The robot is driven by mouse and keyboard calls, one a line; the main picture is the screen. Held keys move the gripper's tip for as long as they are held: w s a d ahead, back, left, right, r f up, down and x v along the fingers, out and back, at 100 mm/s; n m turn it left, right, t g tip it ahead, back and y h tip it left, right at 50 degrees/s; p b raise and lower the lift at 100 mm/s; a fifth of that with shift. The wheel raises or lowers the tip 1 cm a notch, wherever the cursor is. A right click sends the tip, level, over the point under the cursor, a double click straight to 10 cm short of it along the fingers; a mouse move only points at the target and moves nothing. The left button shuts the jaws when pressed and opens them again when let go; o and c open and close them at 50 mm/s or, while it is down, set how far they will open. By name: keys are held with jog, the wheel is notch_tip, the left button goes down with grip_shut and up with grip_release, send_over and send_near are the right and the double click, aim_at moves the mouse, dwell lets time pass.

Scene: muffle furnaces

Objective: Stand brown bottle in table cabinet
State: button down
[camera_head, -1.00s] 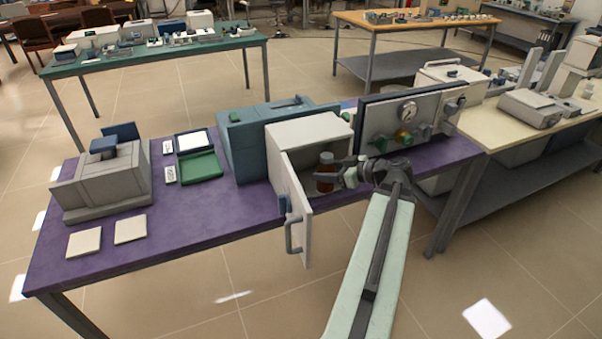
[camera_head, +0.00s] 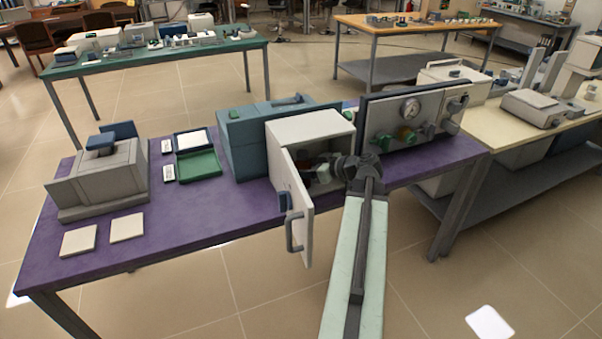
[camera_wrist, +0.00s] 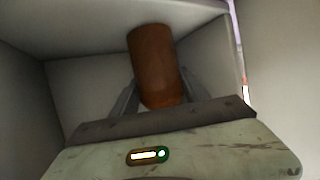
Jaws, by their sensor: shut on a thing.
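The table cabinet (camera_head: 307,128) is a small white box on the purple table, with its door (camera_head: 297,222) swung open toward the front. My gripper (camera_head: 312,170) reaches in through its opening. In the wrist view the brown bottle (camera_wrist: 154,62) is between the two fingers of my gripper (camera_wrist: 152,95), which are shut on it. The bottle is inside the cabinet, with pale walls around it, and looks slightly tilted in this view. Its base and the cabinet floor are hidden, so I cannot tell whether it touches the floor. In the head view my gripper and the cabinet wall mostly hide the bottle.
A blue box (camera_head: 240,140) stands directly left of the cabinet. A grey panel with a gauge (camera_head: 405,120) stands close on the right, near my arm. The open door stands left of my arm. The purple table (camera_head: 190,225) is clear at its front middle.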

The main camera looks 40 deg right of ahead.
jog(key=shift+f, duration=0.1)
jog(key=c, duration=0.6)
grip_release()
jog(key=shift+o, duration=0.2)
jog(key=shift+r, duration=0.35)
jog(key=p+v, duration=0.4)
jog(key=v, duration=0.8)
jog(key=shift+p, duration=0.3)
jog(key=shift+d, duration=0.1)
